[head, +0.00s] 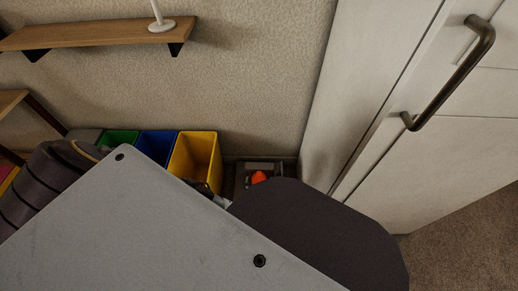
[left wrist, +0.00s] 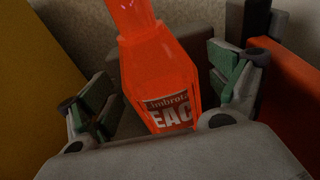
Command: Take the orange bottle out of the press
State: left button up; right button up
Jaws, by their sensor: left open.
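The orange bottle (left wrist: 160,75) fills the middle of the left wrist view, with a red and white label facing the camera. It leans slightly in the picture. It also shows small in the head view (head: 260,177), inside the grey press (head: 282,168) on the floor by the wall. My left gripper (left wrist: 165,100) is open, with one green-padded finger on each side of the bottle. Gaps show between both fingers and the bottle. In the head view it is mostly hidden behind a large grey panel. The bottle's base is hidden. My right gripper is not in view.
A yellow bin (head: 196,152) stands just left of the press, with blue (head: 156,146) and green (head: 120,139) bins beyond. A white cabinet (head: 410,175) with a long handle (head: 452,75) stands to the right. A wooden shelf (head: 100,33) is on the wall.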

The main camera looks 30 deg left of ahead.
pick_arm(q)
jog(key=c, duration=0.8)
jog(key=shift+c, duration=0.3)
jog(key=shift+r, duration=0.15)
